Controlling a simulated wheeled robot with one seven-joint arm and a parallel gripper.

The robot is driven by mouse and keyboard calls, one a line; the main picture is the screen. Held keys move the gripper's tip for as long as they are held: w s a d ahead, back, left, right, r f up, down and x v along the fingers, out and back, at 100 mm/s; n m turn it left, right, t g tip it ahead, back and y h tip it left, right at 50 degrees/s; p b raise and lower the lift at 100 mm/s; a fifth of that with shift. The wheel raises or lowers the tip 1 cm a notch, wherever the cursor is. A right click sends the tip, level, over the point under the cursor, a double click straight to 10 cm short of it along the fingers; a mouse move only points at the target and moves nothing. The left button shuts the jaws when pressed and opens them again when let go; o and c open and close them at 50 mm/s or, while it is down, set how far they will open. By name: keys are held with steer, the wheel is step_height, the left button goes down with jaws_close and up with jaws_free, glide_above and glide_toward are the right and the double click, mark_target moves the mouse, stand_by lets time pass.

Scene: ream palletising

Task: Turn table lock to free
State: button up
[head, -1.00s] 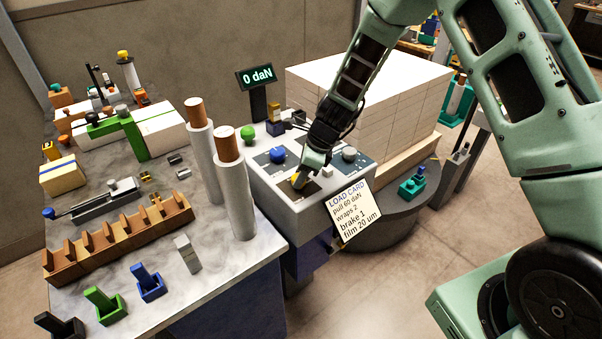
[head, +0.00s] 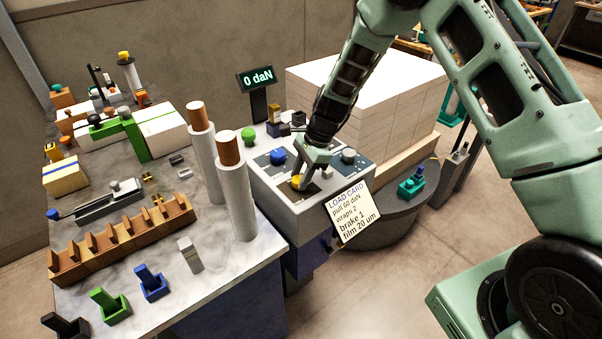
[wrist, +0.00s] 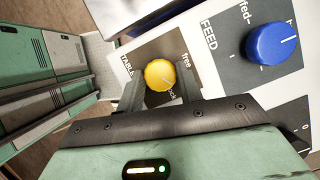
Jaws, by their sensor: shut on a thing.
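The table lock is a yellow round knob (wrist: 160,74) on a dark plate marked "TABLE", with "free" printed at its upper right and a partly hidden "lock" below that. The knob also shows in the head view (head: 297,181), at the front of the pale control console (head: 300,210). My gripper (wrist: 160,84) has one finger on each side of the knob and is shut on it. In the head view my gripper (head: 303,173) reaches down onto the console from above. The knob's pointer direction is too small to read surely.
A blue FEED knob (wrist: 271,44) sits beside the yellow one, and a grey knob (head: 348,156) is further right on the console. A load card (head: 348,214) hangs at the front. Tall film rolls (head: 237,195) stand close on the left, a ream stack (head: 375,95) behind.

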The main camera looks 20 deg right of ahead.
steer(key=n+g, duration=0.1)
steer(key=n, duration=0.2)
steer(key=n+g, duration=0.1)
steer(key=n, duration=0.1)
steer(key=shift+w+n+h+b, duration=0.2)
steer(key=shift+n+h+b, duration=0.1)
steer(key=shift+n+b, duration=0.1)
steer(key=n+h, duration=0.1)
steer(key=n, duration=0.2)
steer(key=n+g+b, duration=0.1)
steer(key=n, duration=0.1)
steer(key=shift+w+a+n+h, duration=0.1)
steer(key=shift+a+n+h, duration=0.05)
steer(key=shift+n+h, duration=0.25)
steer(key=shift+g, duration=0.3)
steer(key=o, duration=1)
steer(key=b+v, duration=0.4)
steer(key=v, duration=1.3)
steer(key=shift+r, duration=0.25)
